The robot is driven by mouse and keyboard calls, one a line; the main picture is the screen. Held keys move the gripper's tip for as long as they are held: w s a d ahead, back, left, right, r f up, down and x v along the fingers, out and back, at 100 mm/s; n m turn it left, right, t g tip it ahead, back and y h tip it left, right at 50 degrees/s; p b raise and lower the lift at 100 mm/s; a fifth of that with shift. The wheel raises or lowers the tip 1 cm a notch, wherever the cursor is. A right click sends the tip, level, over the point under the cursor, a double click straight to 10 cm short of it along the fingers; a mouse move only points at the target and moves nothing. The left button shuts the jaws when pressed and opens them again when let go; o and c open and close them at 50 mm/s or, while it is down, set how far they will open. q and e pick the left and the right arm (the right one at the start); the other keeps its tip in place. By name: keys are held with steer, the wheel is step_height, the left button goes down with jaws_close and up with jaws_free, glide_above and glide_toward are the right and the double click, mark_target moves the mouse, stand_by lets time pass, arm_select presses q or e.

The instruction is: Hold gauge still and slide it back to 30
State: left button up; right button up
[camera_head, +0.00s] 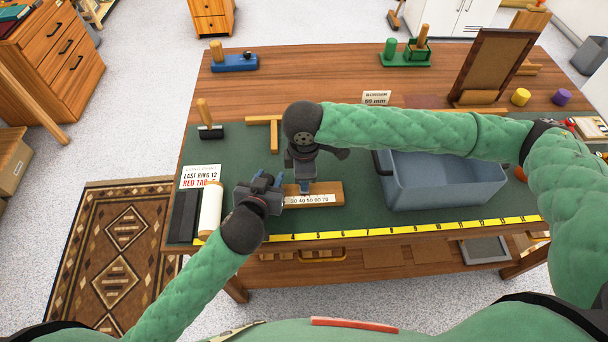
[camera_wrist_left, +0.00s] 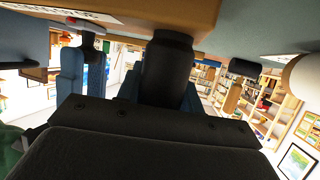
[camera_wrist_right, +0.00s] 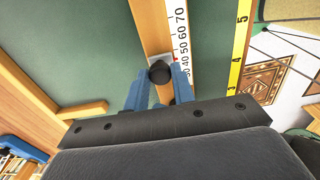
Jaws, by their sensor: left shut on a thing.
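The gauge (camera_head: 328,187) is a wooden block with a white scale strip reading 30 to 70, lying on the green mat. It also shows in the right wrist view (camera_wrist_right: 150,25). My left gripper (camera_head: 276,190) is at its left end, shut on a dark round grip (camera_wrist_left: 167,68) under the wood in the left wrist view. My right gripper (camera_head: 305,186) points down over the scale's low end. In the right wrist view its blue fingers stand apart on either side of a small black knob (camera_wrist_right: 159,72) on the slider.
A grey-blue bin (camera_head: 440,185) stands right of the gauge, under my right arm. A yellow ruler strip (camera_head: 400,231) runs along the front edge. A white roller (camera_head: 210,208) and a red-lettered card (camera_head: 199,177) lie left. A wooden T-shaped piece (camera_head: 272,130) lies behind.

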jaws_close()
steer(key=shift+a, duration=1.6)
arm_select(q)
steer(key=shift+d, duration=0.1)
steer(key=shift+s, duration=0.1)
arm_select(e)
steer(key=o, duration=0.7)
jaws_free()
steer(key=shift+c, duration=0.2)
step_height(320, 180, up, 12)
